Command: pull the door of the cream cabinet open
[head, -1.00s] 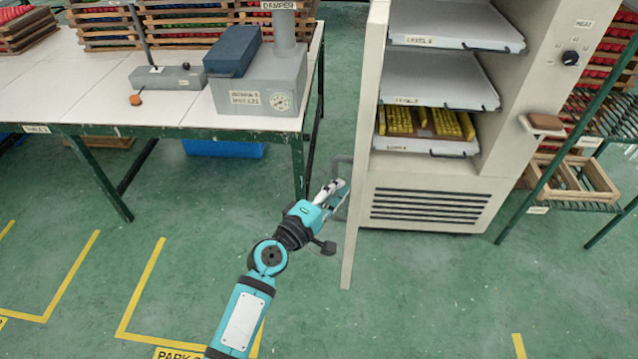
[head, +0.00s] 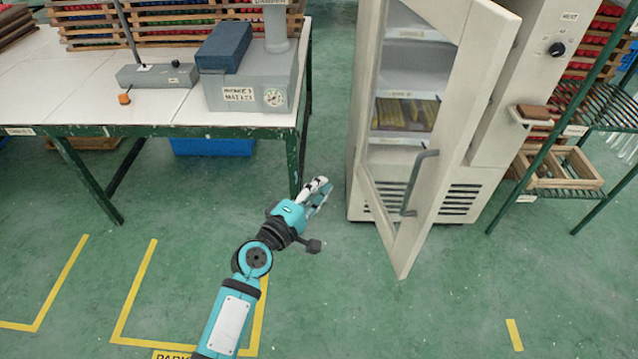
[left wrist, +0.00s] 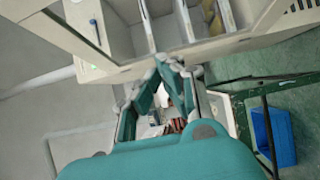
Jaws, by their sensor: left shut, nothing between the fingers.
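The cream cabinet (head: 359,190) stands right of centre in the head view. Its framed door (head: 477,85), with a clear window, hangs from the left side and stands partly open at an angle across the front. The grey door handle (head: 415,183) is on the door's outer face, near its free edge. My left gripper (head: 321,188) is shut and empty, left of the door and apart from the handle. Its fingers (left wrist: 172,75) point towards the cabinet in the left wrist view. My right gripper is not in view.
A white-topped table (head: 150,105) with a grey box (head: 245,92) stands at the left, with a blue crate (head: 212,147) under it. A green rack (head: 560,150) with a wooden crate (head: 560,172) stands at the right. The floor in front is clear.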

